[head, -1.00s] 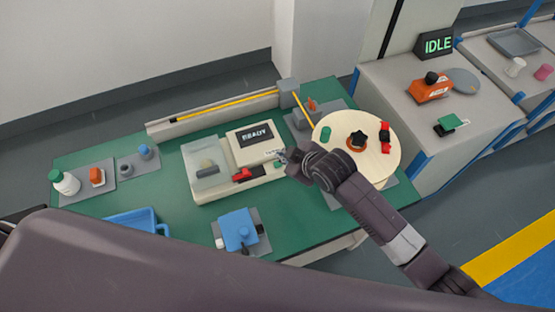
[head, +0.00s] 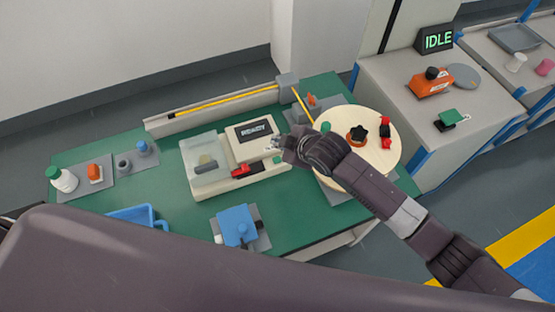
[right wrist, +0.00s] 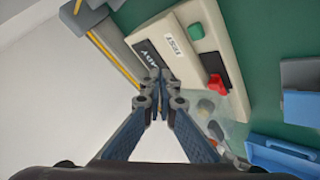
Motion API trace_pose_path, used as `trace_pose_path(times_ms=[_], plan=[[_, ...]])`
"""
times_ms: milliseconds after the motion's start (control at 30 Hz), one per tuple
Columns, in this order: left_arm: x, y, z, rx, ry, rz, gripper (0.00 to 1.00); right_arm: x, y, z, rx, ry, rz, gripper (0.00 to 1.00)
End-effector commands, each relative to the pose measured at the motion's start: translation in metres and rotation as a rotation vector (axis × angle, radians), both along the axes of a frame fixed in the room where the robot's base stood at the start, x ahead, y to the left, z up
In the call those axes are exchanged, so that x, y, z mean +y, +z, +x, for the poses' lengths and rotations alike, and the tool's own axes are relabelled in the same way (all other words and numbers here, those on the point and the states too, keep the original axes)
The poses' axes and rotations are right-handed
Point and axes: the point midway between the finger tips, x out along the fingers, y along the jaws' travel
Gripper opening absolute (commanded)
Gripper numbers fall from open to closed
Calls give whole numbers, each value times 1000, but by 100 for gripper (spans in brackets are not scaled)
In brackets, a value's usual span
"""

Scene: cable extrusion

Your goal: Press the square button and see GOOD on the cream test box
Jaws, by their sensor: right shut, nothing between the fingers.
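The cream test box (head: 214,184) sits on the green bench, and its dark display (head: 252,131) reads READY. In the right wrist view the box shows its TEST label (right wrist: 174,41), a green square button (right wrist: 195,31) and a red lever (right wrist: 217,85). The red lever also shows in the head view (head: 246,170). My right gripper (head: 275,147) is shut and empty at the right end of the box; in the right wrist view its fingertips (right wrist: 153,90) meet beside the display, apart from the button. My left gripper is not in view.
A round cream turntable (head: 348,170) with small parts stands right of the box, under my right arm. A clear cover (head: 203,148) is on the box's left part. A blue fixture (head: 238,225) and blue bin (head: 135,216) are in front. An IDLE display (head: 437,38) stands at the back right.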

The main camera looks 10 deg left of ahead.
Motion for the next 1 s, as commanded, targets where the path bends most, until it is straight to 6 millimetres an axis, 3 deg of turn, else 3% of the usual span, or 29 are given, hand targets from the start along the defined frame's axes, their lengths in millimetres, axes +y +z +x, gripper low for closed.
trace_pose_path(times_ms=[33, 300, 433, 1000], plan=[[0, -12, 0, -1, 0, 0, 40, 1, -13, -2, 1, 2, 0, 0], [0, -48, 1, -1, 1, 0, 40, 4, -52, -8, 0, 9, 0, 0], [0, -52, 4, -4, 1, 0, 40, -1, -63, -8, 1, 5, 0, 0], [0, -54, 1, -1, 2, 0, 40, -3, -70, -7, 0, 2, 0, 0]])
